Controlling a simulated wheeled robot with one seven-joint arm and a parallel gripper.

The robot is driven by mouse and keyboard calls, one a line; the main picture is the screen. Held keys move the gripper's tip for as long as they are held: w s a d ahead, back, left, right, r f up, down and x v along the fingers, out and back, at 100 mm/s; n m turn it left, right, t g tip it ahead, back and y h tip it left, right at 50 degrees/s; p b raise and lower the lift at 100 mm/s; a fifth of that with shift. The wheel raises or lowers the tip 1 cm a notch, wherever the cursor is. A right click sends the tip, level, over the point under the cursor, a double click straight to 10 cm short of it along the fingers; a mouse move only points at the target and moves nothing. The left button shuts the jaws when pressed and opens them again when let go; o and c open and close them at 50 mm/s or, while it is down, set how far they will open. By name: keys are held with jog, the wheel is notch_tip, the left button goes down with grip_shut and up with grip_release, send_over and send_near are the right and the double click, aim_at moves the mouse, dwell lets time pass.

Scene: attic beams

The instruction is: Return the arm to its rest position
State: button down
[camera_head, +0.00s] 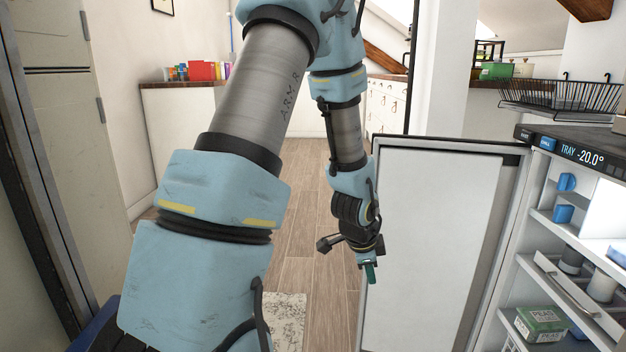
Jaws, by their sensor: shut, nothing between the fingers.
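My arm, light blue and grey, rises from the lower left and bends over at the top of the view. Its forearm hangs down in the middle. My gripper (369,272) is at the lower end, pointing down above the wooden floor. Its fingers look closed with nothing held, and a small green part shows at the tip. The gripper is close to the left edge of the open white fridge door (430,245); I cannot tell the exact gap.
The open fridge (520,260) at the right has shelves with blue cups (563,214) and a green box (541,322). A wire basket (560,97) is above it. A tall cabinet (62,120) stands at the left.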

jog(key=s+a+r+n+g+y, duration=0.1)
jog(key=s+a+r+n, duration=0.25)
jog(key=a+n, duration=0.3)
jog(key=s+a+r+n+y, duration=0.1)
jog(key=s+a+r+n, duration=0.1)
jog(key=a+r+n, duration=0.35)
jog(key=s+a+r+n+g+y, duration=0.1)
jog(key=s+a+r+n, duration=0.2)
jog(key=a+n, duration=0.45)
notch_tip(320, 180, up, 32)
jog(key=m+p, duration=0.2)
jog(key=p, duration=3.1)
jog(key=shift+a, duration=0.45)
jog(key=shift+w+f, duration=0.1)
